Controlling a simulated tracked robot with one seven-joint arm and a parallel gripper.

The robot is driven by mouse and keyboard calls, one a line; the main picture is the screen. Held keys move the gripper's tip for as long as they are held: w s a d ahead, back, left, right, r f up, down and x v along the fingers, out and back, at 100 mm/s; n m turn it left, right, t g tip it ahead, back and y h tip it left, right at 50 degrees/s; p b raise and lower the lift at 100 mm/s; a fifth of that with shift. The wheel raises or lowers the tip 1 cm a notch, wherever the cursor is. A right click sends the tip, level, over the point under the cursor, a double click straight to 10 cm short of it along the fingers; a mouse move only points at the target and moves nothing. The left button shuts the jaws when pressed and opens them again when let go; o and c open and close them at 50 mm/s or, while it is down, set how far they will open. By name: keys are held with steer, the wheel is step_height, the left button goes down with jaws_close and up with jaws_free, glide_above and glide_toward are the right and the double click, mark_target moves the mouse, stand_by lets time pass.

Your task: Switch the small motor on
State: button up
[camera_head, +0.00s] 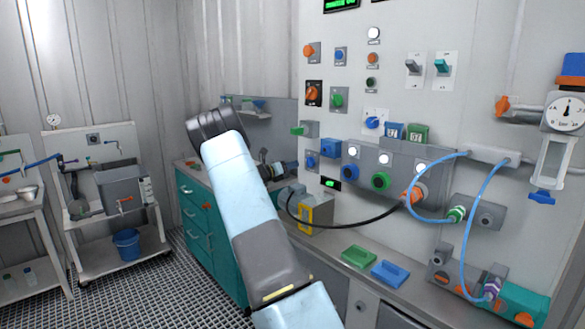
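A grey wall panel (400,25) on the right carries the controls. It has a grey lever switch (414,68), a teal lever switch (443,68), an orange rotary knob (313,94) and a blue knob (373,122). Labels are too small to read, so I cannot tell which control belongs to the small motor. My arm rises from the bottom centre, bends at a dark joint and partly covers the bench. My gripper cannot be made out; it is probably hidden behind the arm.
A bench with teal drawers (198,215) runs below the panel. A black cable (350,224) and blue hoses (474,220) hang in front of the panel. Green (359,256) and blue (390,273) trays lie on the bench. A cart (110,200) stands left; grated floor lies between.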

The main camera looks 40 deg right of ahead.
steer(key=a, duration=0.9)
steer(key=shift+s, duration=0.35)
stand_by(0.5)
steer(key=shift+a, duration=0.2)
stand_by(0.3)
steer(key=s+a, duration=0.1)
steer(key=a, duration=1.2)
steer(key=shift+a, duration=0.35)
